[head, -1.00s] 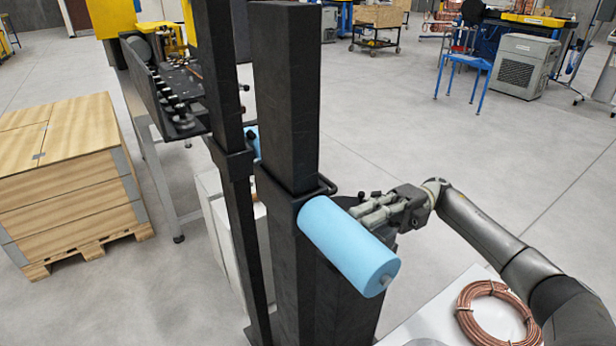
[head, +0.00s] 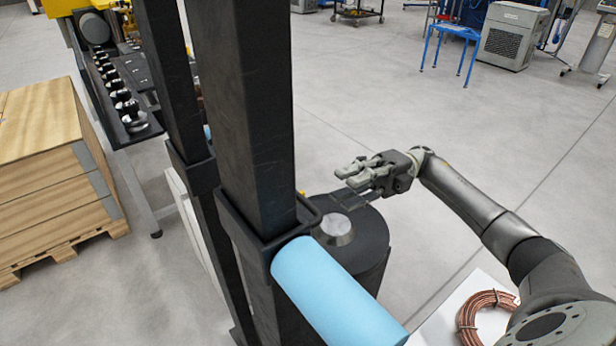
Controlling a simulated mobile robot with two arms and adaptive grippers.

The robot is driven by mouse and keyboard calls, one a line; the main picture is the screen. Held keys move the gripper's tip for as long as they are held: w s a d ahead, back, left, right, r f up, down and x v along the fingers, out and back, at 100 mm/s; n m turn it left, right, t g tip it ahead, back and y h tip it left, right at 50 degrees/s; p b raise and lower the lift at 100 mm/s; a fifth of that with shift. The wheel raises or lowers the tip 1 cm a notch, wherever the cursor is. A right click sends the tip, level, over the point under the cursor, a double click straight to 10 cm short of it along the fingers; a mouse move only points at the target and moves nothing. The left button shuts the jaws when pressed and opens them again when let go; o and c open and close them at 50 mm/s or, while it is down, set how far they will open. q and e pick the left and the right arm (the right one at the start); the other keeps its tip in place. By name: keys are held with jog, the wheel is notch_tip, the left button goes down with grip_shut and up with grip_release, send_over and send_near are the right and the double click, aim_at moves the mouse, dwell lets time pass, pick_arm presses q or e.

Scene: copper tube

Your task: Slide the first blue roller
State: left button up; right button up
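A light blue roller (head: 335,292) sticks out toward the lower right from a black bracket on the dark upright post (head: 240,120). A small piece of a second blue roller (head: 207,132) shows behind the posts, mostly hidden. My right gripper (head: 343,177) is beyond the near roller, above a dark round stand, with its arm coming in from the right. Its two fingers point left with a gap between them, and nothing shows between them. It is apart from the roller. My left gripper is not in view.
The dark round stand (head: 368,242) has a pale metal disc on top. A copper tube coil (head: 484,318) lies on a white surface at lower right. A wooden crate (head: 45,165) stands on the left. Open floor lies beyond the stand, before a blue stool (head: 452,42).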

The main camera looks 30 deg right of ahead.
aim_at(308, 202)
jog(key=p+x, duration=0.5)
jog(key=x, duration=0.6)
jog(key=shift+d+r+p, duration=0.1)
jog(key=shift+p, duration=0.3)
jog(key=shift+w+d, duration=0.1)
jog(key=shift+c, duration=0.8)
jog(key=c, duration=0.5)
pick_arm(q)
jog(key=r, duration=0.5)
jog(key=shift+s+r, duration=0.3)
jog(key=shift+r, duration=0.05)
pick_arm(e)
grip_shut()
